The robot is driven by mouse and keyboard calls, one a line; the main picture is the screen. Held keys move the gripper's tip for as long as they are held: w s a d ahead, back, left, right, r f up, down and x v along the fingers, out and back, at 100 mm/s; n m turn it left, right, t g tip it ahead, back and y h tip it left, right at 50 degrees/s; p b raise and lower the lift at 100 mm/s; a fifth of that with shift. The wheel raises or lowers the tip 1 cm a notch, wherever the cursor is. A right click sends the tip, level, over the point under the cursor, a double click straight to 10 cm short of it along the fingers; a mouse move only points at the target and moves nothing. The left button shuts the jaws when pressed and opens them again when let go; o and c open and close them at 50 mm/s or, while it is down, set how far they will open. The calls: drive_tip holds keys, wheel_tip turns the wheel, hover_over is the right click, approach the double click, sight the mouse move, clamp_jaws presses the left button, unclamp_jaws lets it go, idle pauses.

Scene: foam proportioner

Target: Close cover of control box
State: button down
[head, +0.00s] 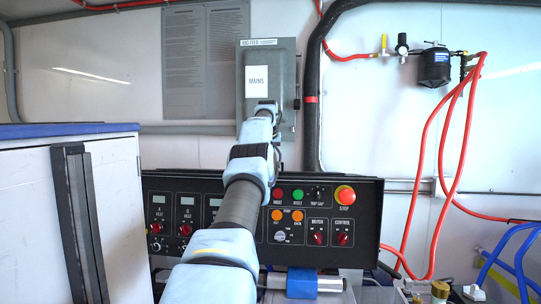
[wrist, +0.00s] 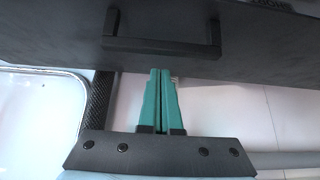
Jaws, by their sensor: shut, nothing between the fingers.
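In the head view a black control box (head: 365,215) shows dials, coloured buttons, small displays and a red stop knob on its front. My arm crosses in front of it, hiding part of its middle. In the wrist view a dark flat panel (wrist: 255,50) with a black U-shaped handle (wrist: 160,47) spans the top. I cannot tell for sure whether this is the cover. My gripper (wrist: 160,72) has green fingers, shut and empty. Their tips appear just below the handle in the picture; I cannot tell whether they touch the panel. The gripper is hidden in the head view.
A white cabinet with a blue top (head: 65,130) stands at left.

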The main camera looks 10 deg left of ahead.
drive_tip(key=shift+s+r, duration=0.25)
drive_tip(key=shift+r, duration=0.1)
drive_tip(key=shift+s+r+b, duration=0.15)
drive_tip(key=shift+s+b, duration=0.25)
drive_tip(key=shift+s, duration=1.4)
